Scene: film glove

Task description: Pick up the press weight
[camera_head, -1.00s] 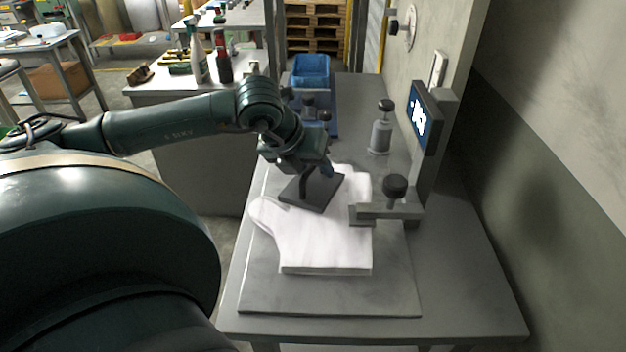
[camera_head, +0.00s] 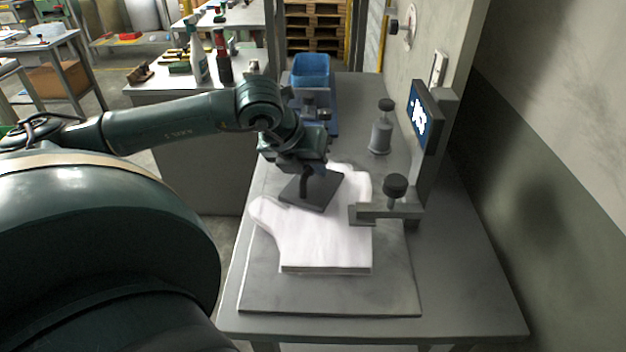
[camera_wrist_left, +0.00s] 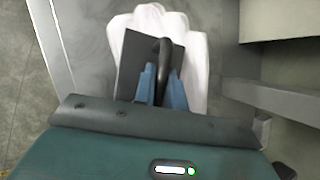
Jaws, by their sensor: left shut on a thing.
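The press weight (camera_head: 318,197) is a dark flat square plate with an upright black handle. It sits over the white glove (camera_head: 325,245) on the grey board; I cannot tell whether it touches the glove. My left gripper (camera_head: 309,170) is above the plate, shut on the handle. In the left wrist view, the blue fingers (camera_wrist_left: 160,82) close around the handle of the plate (camera_wrist_left: 132,62), with the white glove (camera_wrist_left: 198,60) spread beyond and beside it. My right gripper is in neither view.
A sealing or measuring fixture with a black knob (camera_head: 395,186) and a screen (camera_head: 420,117) stands right of the glove. A grey cylinder with a black knob (camera_head: 381,135) stands behind it. A blue bin (camera_head: 311,70) is at the back. The table's right front is clear.

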